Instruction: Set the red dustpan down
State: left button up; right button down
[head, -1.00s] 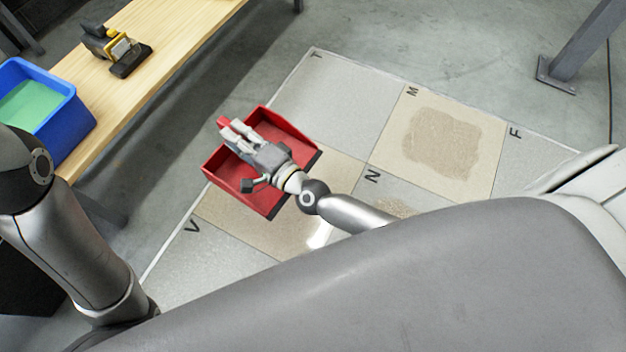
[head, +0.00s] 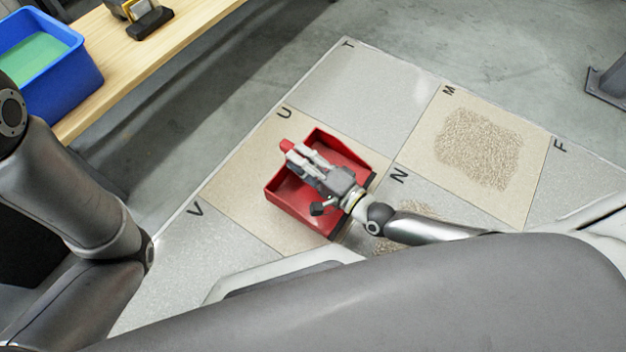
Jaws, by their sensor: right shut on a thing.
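The red dustpan (head: 292,203) is in the middle of the head view, over the tan pad by the letter U. My right gripper (head: 300,158) lies over it and is shut on its handle; a red handle end shows past the fingertips. The pan covers part of that pad. I cannot tell whether its underside touches the floor. My left arm shows at the left, but its gripper is out of view.
A tan pad (head: 480,148) by the letter M carries a patch of grains. More grains lie by the letter N, partly behind my right arm. A grey pad (head: 355,95) by T is clear. A wooden bench (head: 185,30) with a blue bin (head: 70,88) stands upper left.

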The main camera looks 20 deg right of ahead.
jog(key=shift+s+d+f+b, duration=0.3)
jog(key=shift+d+f+b, duration=0.2)
jog(key=shift+f, duration=0.2)
jog(key=shift+s+d+f+b, duration=0.25)
jog(key=shift+d+f+b, duration=0.2)
jog(key=shift+f, duration=0.2)
jog(key=f+b, duration=0.3)
jog(key=shift+d+f+b, duration=0.2)
jog(key=shift+b, duration=0.2)
jog(key=shift+r, duration=0.1)
jog(key=c, duration=1.2)
grip_release()
jog(key=shift+s, duration=0.1)
jog(key=shift+o, duration=0.2)
